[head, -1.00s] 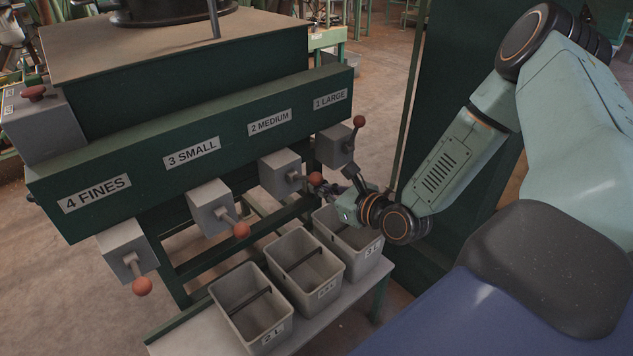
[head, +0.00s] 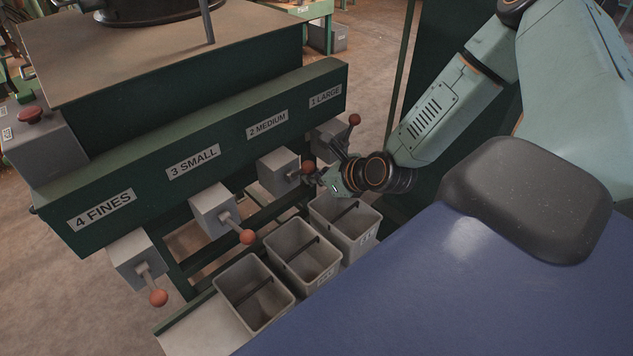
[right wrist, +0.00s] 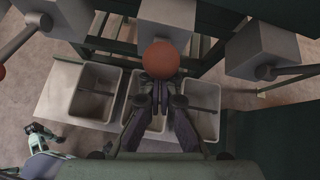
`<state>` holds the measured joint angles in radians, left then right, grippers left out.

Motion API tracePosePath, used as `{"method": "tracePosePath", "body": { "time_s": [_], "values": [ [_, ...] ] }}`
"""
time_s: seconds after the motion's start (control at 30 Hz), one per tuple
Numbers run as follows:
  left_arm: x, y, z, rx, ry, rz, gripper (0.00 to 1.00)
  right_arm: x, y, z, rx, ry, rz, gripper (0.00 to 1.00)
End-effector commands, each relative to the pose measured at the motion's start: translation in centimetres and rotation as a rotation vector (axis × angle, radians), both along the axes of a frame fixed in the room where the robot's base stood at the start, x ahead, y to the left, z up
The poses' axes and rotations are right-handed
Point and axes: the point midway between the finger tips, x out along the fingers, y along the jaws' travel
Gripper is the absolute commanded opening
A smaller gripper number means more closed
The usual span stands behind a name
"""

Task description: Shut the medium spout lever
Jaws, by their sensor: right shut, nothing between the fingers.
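The medium spout's grey box (head: 278,172) sits under the "2 MEDIUM" label, and its lever ends in a red ball (head: 307,168) out to the right, slightly above level. My right gripper (head: 320,180) is shut and empty just below and beside that ball. In the right wrist view, the ball (right wrist: 160,58) is just beyond the fingertips (right wrist: 160,92). Whether they touch it I cannot tell. The lever rod is mostly hidden behind the ball there. My left gripper does not show in the head view.
The large spout's lever ball (head: 354,119) stands raised behind my right wrist. The small ball (head: 247,237) and fines ball (head: 158,298) hang low on their levers. Grey bins (head: 253,290) stand on a bench below the spouts. The green hopper (head: 190,160) backs the spouts.

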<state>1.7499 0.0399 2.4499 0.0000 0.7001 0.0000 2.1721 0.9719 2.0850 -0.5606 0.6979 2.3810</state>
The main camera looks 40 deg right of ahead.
Motion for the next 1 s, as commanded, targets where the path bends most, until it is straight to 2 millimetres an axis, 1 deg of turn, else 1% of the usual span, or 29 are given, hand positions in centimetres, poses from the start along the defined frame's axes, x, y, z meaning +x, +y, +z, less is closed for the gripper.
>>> {"method": "tracePosePath", "body": {
  "time_s": [0.03,0.2,0.53,1.0],
  "values": [
    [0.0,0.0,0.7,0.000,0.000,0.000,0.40,0.4,0.0,0.9,-0.007,0.029,0.003,0.00],
    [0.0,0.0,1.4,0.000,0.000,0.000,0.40,1.1,0.1,1.5,-0.015,0.143,0.003,0.00],
    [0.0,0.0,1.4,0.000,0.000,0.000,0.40,2.3,0.2,2.3,-0.028,0.308,0.001,0.00],
    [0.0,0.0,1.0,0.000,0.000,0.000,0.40,3.1,0.2,2.8,-0.027,0.312,0.001,0.00]
  ]
}}
